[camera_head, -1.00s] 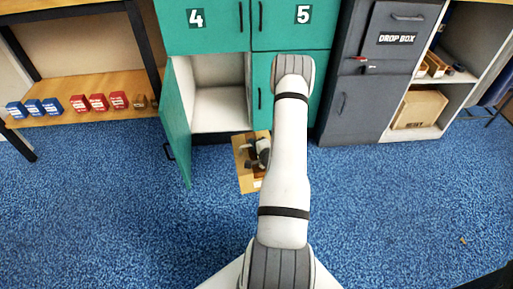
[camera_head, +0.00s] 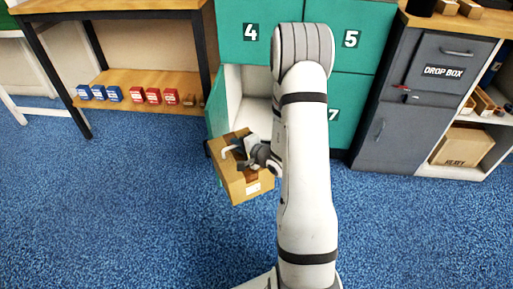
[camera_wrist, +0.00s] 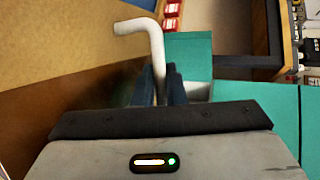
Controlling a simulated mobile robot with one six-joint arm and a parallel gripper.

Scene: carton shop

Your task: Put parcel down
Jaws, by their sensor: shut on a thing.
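The parcel is a brown cardboard carton (camera_head: 233,188) with a pale bent handle on top (camera_head: 229,151). It hangs tilted in front of the teal lockers in the head view. My gripper (camera_head: 250,152) is at the carton's top, shut on the handle. In the wrist view my dark fingers (camera_wrist: 160,88) close around the lower part of the pale handle (camera_wrist: 150,35). The carton's brown side (camera_wrist: 60,45) fills the left of that view. My arm hides part of the carton's right side in the head view.
An open locker compartment (camera_head: 252,88) below door 4 is behind the parcel, its door (camera_head: 216,105) swung left. A grey drop box cabinet (camera_head: 420,110) stands right. A shelf with small blue and red boxes (camera_head: 145,95) is left. Blue floor (camera_head: 120,210) is clear in front.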

